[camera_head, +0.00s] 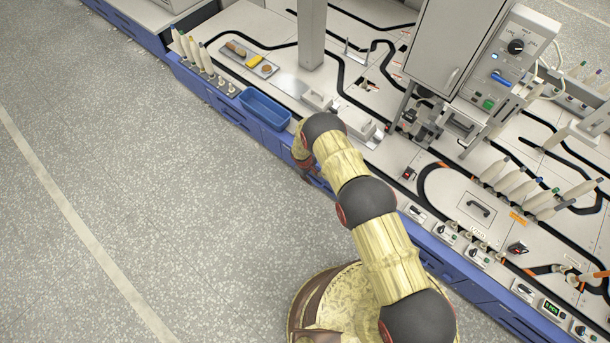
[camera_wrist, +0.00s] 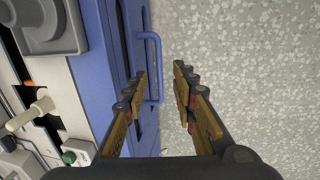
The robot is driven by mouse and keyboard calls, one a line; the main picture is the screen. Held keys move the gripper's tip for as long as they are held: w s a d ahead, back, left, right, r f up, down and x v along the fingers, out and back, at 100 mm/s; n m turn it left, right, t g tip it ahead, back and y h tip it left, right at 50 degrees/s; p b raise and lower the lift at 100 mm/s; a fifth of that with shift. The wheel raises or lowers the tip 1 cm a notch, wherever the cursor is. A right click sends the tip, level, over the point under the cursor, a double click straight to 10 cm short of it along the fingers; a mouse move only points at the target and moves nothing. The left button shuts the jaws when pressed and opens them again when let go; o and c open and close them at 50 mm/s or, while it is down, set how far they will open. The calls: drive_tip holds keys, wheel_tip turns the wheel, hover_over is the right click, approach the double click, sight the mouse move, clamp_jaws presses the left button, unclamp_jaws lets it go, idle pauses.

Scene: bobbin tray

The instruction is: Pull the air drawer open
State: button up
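A blue drawer front (camera_wrist: 112,30) with a blue U-shaped handle (camera_wrist: 157,60) shows in the wrist view, and the drawer looks closed. No label on it is readable, so I cannot tell if it is the air drawer. My gripper (camera_wrist: 162,72) is open and empty. Its fingertips lie on either side of the handle's bar in the picture, the left one on the drawer side. I cannot tell whether they touch it or how far off it is in depth. In the head view my gripper (camera_head: 308,168) is beside the blue bench front, mostly hidden by my arm.
A blue open bin (camera_head: 265,108) stands at the bench edge, left of my arm. White bobbins (camera_head: 200,58) stand farther left. Above the drawer, the bench top (camera_head: 340,100) carries fixtures and black tracks. The grey floor (camera_head: 150,190) in front is clear.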

drive_tip(key=f+b, duration=0.1)
drive_tip(key=f, duration=0.1)
drive_tip(key=w+f+b, duration=0.1)
drive_tip(key=f, duration=0.2)
drive_tip(key=w+f+b, duration=0.1)
drive_tip(key=f, duration=0.1)
drive_tip(key=shift+w+f+b, duration=0.1)
drive_tip(key=shift+f+b, duration=0.2)
drive_tip(key=shift+f, duration=0.1)
drive_tip(key=shift+c, duration=0.6)
clamp_jaws()
